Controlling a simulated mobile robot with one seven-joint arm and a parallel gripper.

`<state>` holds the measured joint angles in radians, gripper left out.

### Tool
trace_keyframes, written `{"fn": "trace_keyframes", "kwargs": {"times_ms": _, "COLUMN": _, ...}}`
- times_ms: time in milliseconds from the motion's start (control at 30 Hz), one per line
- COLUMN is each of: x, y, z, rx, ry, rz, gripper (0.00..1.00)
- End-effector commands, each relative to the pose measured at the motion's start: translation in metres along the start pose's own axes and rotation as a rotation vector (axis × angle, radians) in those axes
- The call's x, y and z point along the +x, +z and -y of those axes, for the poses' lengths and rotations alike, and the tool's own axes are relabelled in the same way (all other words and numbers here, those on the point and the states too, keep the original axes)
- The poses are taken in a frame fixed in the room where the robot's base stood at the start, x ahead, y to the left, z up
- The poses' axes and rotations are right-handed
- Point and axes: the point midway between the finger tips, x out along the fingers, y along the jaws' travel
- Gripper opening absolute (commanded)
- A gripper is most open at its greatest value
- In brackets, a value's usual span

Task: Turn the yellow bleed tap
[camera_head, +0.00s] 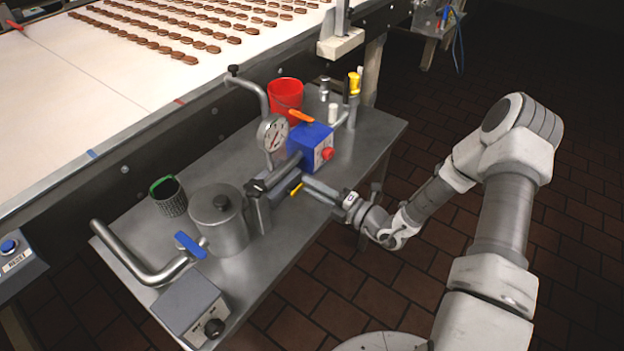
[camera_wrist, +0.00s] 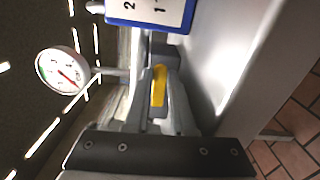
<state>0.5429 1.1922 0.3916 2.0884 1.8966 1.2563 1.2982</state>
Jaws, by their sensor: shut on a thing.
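The yellow bleed tap (camera_head: 297,189) is a small yellow lever low on the front of the metal pipework, and only a short piece of it shows in the head view. My gripper (camera_head: 306,184) reaches in from the right at the tap. In the wrist view the yellow bleed tap (camera_wrist: 159,86) lies between the two fingers of my gripper (camera_wrist: 158,100), which is shut on it. The pipe joint behind the tap is partly hidden by the fingers.
A pressure gauge (camera_head: 272,133) and a blue box (camera_head: 311,146) with a red knob stand just behind. A red bucket (camera_head: 285,92), a metal pot (camera_head: 219,222), a blue-handled valve (camera_head: 190,245) and a grey box (camera_head: 189,306) crowd the steel table (camera_head: 366,143). The conveyor runs behind.

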Motion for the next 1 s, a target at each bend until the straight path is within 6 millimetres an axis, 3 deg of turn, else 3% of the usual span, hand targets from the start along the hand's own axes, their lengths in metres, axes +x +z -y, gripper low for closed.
{"fn": "trace_keyframes", "kwargs": {"times_ms": 700, "x": -0.0003, "y": -0.0014, "z": 0.0041, "rx": 0.078, "ry": -0.002, "rz": -0.002, "gripper": 0.00}}
{"fn": "trace_keyframes", "kwargs": {"times_ms": 733, "x": -0.0003, "y": -0.0014, "z": 0.0041, "rx": 0.078, "ry": -0.002, "rz": -0.002, "gripper": 0.26}}
{"fn": "trace_keyframes", "kwargs": {"times_ms": 800, "x": -0.0003, "y": -0.0013, "z": 0.0042, "rx": 0.077, "ry": -0.002, "rz": -0.002, "gripper": 0.39}}
{"fn": "trace_keyframes", "kwargs": {"times_ms": 900, "x": -0.0004, "y": -0.0013, "z": 0.0046, "rx": 0.077, "ry": -0.004, "rz": -0.002, "gripper": 0.53}}
{"fn": "trace_keyframes", "kwargs": {"times_ms": 1000, "x": -0.0005, "y": -0.0013, "z": 0.0052, "rx": 0.078, "ry": -0.005, "rz": -0.002, "gripper": 0.53}}
